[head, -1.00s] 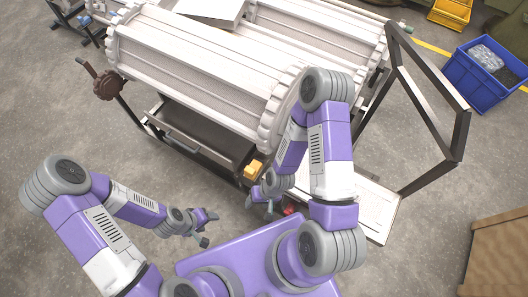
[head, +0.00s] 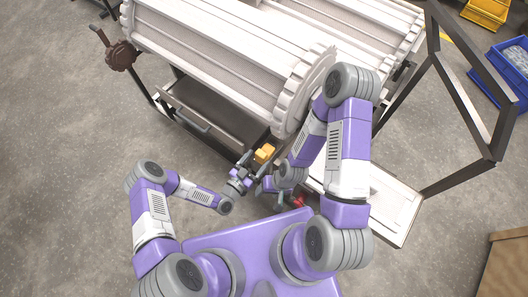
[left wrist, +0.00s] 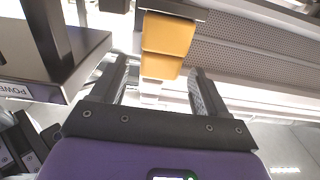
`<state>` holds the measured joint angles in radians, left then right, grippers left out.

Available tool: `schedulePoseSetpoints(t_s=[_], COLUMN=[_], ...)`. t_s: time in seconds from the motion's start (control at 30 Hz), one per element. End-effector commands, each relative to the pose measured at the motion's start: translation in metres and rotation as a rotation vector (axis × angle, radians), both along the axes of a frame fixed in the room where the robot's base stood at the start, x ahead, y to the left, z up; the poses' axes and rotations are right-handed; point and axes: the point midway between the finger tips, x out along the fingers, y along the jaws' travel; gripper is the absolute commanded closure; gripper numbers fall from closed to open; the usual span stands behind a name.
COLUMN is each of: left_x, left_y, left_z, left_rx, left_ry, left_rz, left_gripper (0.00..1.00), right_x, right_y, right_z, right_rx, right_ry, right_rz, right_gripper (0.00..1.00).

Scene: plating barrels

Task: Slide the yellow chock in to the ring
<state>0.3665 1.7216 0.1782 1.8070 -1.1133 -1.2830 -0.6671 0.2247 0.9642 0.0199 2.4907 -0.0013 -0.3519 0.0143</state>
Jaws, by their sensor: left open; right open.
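The yellow chock (head: 265,152) sits at the front edge of the stand, below the toothed ring (head: 305,92) on the near end of the white barrel. My left gripper (head: 243,166) is open and empty, just left of the chock. In the left wrist view the yellow chock (left wrist: 166,42) is straight ahead, lined up with the gap between the open fingers (left wrist: 161,72). I cannot tell whether its near end is between the tips. My right gripper (head: 267,188) is open and low, just below the chock; its arm partly hides the area right of the chock.
The white barrel (head: 230,75) lies above a dark tray (head: 210,115) on the metal stand. A dark metal frame (head: 490,150) rises at the right. A white panel (head: 390,205) lies low on the right. A blue crate (head: 497,75) stands beyond. The floor at left is clear.

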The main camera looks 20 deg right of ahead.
Motion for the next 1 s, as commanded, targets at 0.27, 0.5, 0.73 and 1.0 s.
schedulePoseSetpoints(t_s=[0.27,0.5,0.73,1.0], left_x=[0.025,0.032,0.032,0.032], left_y=[-0.034,-0.042,-0.042,-0.042], left_z=[-0.002,-0.001,0.0,-0.001], left_rx=[0.0,0.001,0.001,0.001], left_ry=[0.003,0.006,0.006,0.006], left_rz=[-0.002,0.0,-0.001,-0.001], left_gripper=[0.26,0.26,0.33,0.75], right_x=[0.0,0.0,0.0,0.0], right_y=[0.0,0.0,0.0,0.0], right_z=[-0.013,-0.015,-0.015,-0.015], right_rx=[0.0,0.0,0.0,0.0], right_ry=[0.0,0.0,0.0,0.0], right_rz=[0.0,0.0,0.0,0.0], right_gripper=[0.38,0.38,0.38,0.38])
